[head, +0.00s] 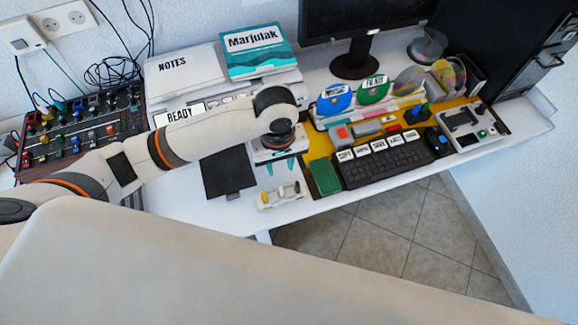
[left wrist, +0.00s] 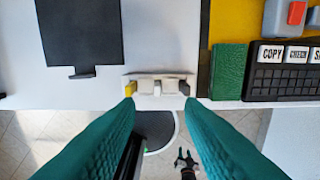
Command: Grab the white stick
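A small pale holder (head: 280,196) stands near the front edge of the white desk. It also shows in the left wrist view (left wrist: 158,76). A yellow piece (left wrist: 131,88) sits at its left end and a grey piece (left wrist: 184,86) at its right. Whitish pieces (left wrist: 158,87) lie between them; I cannot tell which one is the white stick. My left gripper (head: 281,167) has teal fingers, spread apart with nothing between them. In the left wrist view its fingertips (left wrist: 159,104) sit either side of the holder's front, seemingly above it.
A black pad (head: 229,179) lies left of the holder. A green block (head: 325,177) and a black keyboard (head: 386,164) stand to its right. A monitor (head: 355,65) stands behind. The desk's front edge is close, with tiled floor (head: 375,240) below.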

